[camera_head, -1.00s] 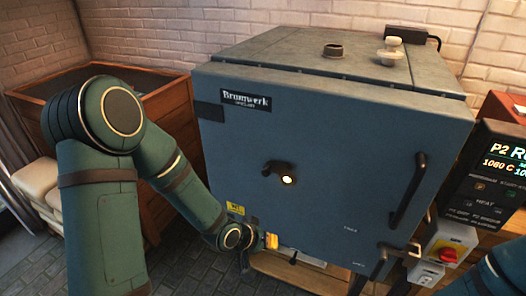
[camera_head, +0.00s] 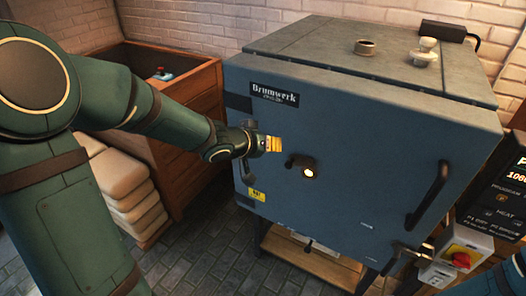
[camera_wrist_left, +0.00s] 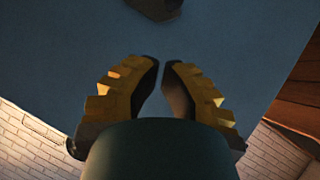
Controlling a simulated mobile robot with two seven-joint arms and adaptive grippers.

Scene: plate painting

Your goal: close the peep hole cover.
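The peep hole (camera_head: 309,173) glows in the kiln door (camera_head: 370,150). Its dark peep hole cover (camera_head: 296,161) sits to the upper left of the hole and leaves the glow exposed. My left gripper (camera_head: 274,144) is just left of and above the cover, apart from it in the picture. In the left wrist view its yellow-padded fingers (camera_wrist_left: 161,68) have their tips almost together, with nothing between them. A dark part, probably the cover (camera_wrist_left: 155,8), shows at that view's top edge. My right gripper is out of view; only a bit of my right arm shows at lower right.
A door handle (camera_head: 428,195) and a latch (camera_head: 408,252) stand out on the door's right side. A control box with a red knob (camera_head: 461,259) is beside them. A wooden crate (camera_head: 190,115) and stacked bags (camera_head: 128,190) are at left.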

